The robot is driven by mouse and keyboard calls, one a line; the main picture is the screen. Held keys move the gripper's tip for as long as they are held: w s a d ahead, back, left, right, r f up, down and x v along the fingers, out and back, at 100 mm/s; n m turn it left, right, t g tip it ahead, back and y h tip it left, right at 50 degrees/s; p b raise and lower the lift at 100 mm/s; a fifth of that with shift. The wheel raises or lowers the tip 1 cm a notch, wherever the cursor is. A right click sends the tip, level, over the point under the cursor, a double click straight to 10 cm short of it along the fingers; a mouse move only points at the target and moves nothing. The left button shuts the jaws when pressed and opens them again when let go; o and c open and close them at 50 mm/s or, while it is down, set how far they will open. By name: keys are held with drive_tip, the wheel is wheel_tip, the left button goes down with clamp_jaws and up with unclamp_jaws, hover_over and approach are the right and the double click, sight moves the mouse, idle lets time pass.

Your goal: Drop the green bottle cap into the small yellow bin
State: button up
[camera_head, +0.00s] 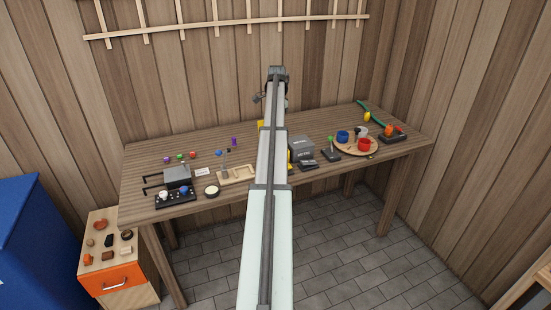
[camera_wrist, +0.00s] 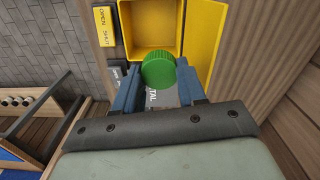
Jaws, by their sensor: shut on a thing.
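In the wrist view, the green bottle cap (camera_wrist: 158,70) is held between the two blue fingers of my gripper (camera_wrist: 158,82), which is shut on it. The small yellow bin (camera_wrist: 181,28) is just beyond the cap, at the top of that view. Its mouth is open, its visible inside looks empty, and a yellow panel stands at its right. The cap overlaps the bin's near edge in the picture; its height above the bin is hard to tell. In the head view my arm hides the gripper, the cap and most of the bin.
A yellow OPEN/SHUT label (camera_wrist: 104,27) is left of the bin. A grey box (camera_head: 302,148) stands right of my arm. A round wooden tray (camera_head: 348,149) with coloured cups is farther right. A wooden tray (camera_head: 237,175) and a grey device (camera_head: 177,176) are at left.

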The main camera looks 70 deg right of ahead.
drive_tip(key=shift+f, duration=1.95)
drive_tip(key=o, duration=1.1)
wheel_tip(320, 180, up, 14)
drive_tip(key=shift+f, duration=0.1)
